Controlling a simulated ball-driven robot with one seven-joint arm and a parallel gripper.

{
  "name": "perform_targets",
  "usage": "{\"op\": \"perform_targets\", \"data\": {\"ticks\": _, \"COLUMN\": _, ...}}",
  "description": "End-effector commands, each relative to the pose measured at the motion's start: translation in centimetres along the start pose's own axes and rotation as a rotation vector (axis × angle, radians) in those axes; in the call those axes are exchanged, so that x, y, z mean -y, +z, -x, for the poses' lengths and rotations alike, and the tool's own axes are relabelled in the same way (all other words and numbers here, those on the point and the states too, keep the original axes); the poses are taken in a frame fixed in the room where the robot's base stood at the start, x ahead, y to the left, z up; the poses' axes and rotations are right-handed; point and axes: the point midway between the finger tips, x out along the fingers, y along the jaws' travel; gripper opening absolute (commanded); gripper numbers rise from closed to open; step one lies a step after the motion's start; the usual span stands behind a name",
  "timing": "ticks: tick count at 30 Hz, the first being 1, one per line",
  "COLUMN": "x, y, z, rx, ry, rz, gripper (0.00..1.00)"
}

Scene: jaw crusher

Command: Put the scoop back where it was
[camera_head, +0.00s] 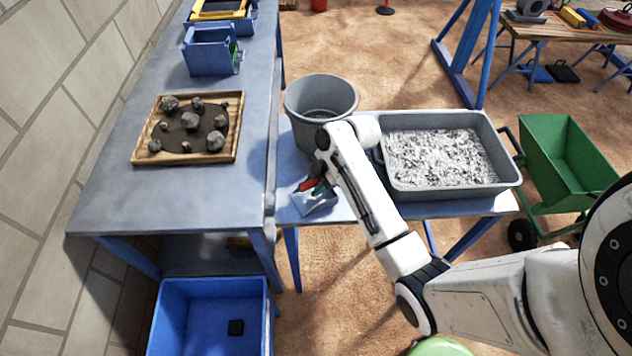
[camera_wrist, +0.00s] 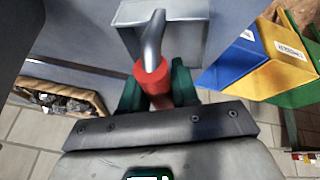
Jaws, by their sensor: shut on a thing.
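The scoop has a red handle (camera_head: 307,184) and a grey metal pan (camera_head: 317,204). My gripper (camera_head: 319,187) is shut on the handle, over the left front part of the low blue-grey table, in front of the bucket. In the wrist view the green fingers of my gripper (camera_wrist: 157,88) are on both sides of the red handle (camera_wrist: 152,72). A metal neck (camera_wrist: 153,40) runs from it to the pan (camera_wrist: 196,40). I cannot tell whether the pan touches the table. My wrist hides part of the scoop in the head view.
A grey bucket (camera_head: 296,112) and a grey tub of pale gravel (camera_head: 405,190) stand on the low table. The workbench (camera_head: 150,205) at left bears a wooden rock tray (camera_head: 238,150). A blue crate (camera_head: 262,318) is below. A green cart (camera_head: 560,155) is at right.

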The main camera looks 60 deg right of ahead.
Motion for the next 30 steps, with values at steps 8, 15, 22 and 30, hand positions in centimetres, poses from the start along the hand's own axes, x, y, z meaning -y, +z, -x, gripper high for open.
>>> {"op": "perform_targets", "data": {"ticks": 8, "x": 0.0, "y": 0.0, "z": -0.1, "rx": 0.000, "ry": 0.000, "rz": 0.000, "gripper": 0.51}}
{"op": "perform_targets", "data": {"ticks": 15, "x": 0.0, "y": 0.0, "z": -0.1, "rx": 0.000, "ry": 0.000, "rz": 0.000, "gripper": 0.55}}
{"op": "perform_targets", "data": {"ticks": 22, "x": -0.1, "y": 0.0, "z": 1.4, "rx": -0.001, "ry": 0.002, "rz": 0.000, "gripper": 0.55}}
{"op": "perform_targets", "data": {"ticks": 30, "x": -0.1, "y": 0.0, "z": 6.8, "rx": 0.001, "ry": 0.004, "rz": 0.001, "gripper": 0.55}}
